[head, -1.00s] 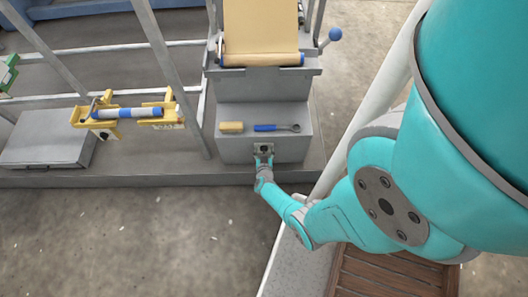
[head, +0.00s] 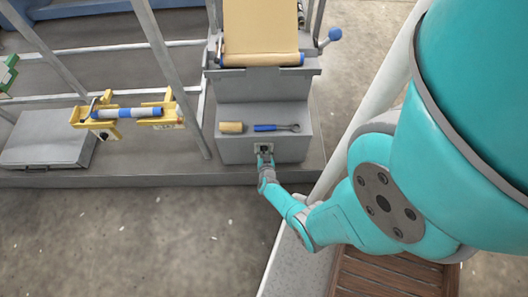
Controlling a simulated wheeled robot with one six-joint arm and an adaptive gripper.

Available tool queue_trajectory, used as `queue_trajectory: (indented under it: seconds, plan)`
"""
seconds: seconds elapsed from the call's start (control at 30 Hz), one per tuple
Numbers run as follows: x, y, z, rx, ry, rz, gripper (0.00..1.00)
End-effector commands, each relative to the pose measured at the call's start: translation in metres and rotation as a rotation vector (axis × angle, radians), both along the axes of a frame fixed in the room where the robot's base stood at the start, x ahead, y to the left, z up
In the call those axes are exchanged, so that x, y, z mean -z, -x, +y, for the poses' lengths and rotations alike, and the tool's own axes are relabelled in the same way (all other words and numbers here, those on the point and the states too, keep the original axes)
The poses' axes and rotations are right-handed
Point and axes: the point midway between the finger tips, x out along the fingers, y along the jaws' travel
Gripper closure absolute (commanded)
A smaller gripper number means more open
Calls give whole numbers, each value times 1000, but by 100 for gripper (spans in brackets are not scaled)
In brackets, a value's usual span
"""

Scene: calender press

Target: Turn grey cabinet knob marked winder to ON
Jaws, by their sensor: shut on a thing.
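The grey cabinet (head: 234,149) stands below the machine's paper roll. A small square plate with a dark knob (head: 264,148) is on its front face. My gripper (head: 265,156) is at this plate, its fingers shut on the knob. The gripper covers much of the knob, so its pointer and any ON or winder marking cannot be read.
A tan block (head: 231,127) and a blue-handled wrench (head: 277,127) lie on the cabinet top. A brown paper roll (head: 262,59) is above. A yellow stand with a blue-and-white roller (head: 127,112) is at left. A white rail (head: 375,99) runs beside my arm. Floor in front is clear.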

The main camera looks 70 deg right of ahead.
Motion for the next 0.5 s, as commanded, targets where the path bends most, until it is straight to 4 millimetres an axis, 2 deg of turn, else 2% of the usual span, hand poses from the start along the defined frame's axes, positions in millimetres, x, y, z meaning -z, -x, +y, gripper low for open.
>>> queue_trajectory:
  seconds: [0.5]
  plan:
    - [2,6,-3,1,-141,-340,94]
